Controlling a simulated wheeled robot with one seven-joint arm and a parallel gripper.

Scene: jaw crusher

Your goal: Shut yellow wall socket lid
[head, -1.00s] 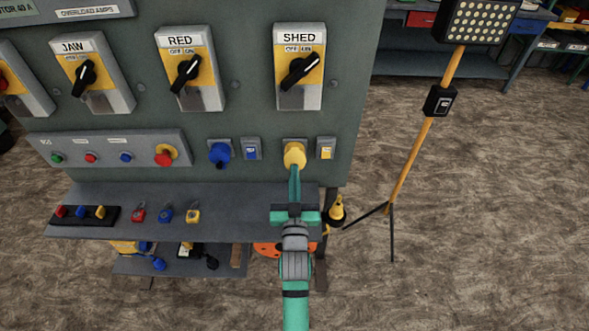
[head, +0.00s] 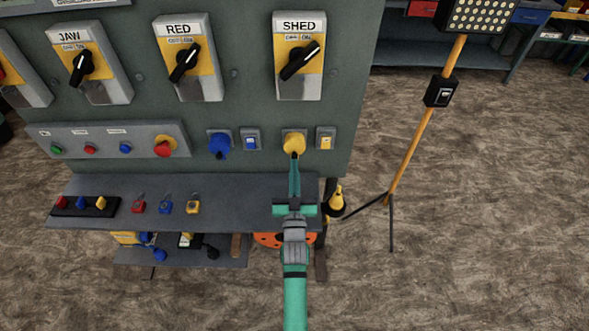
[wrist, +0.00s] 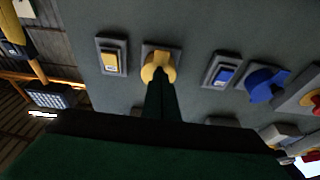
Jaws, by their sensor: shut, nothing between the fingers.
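The yellow wall socket (head: 294,143) is on the lower right of the grey-green panel, below the SHED switch. Its round yellow lid faces me and looks flat against the socket; I cannot tell if it is fully shut. My gripper (head: 294,158) is shut and empty, its fingertips at the lower edge of the lid, touching or very near it. In the wrist view, the yellow socket (wrist: 158,66) shows above the dark fingers (wrist: 158,82), which hide its lower part.
A blue socket (head: 219,145) and a blue rocker switch (head: 251,139) are to the left. A yellow rocker switch (head: 326,139) is close on the right. A grey shelf (head: 240,195) with padlocks juts out below. A yellow plug (head: 336,198) hangs at the shelf's right end.

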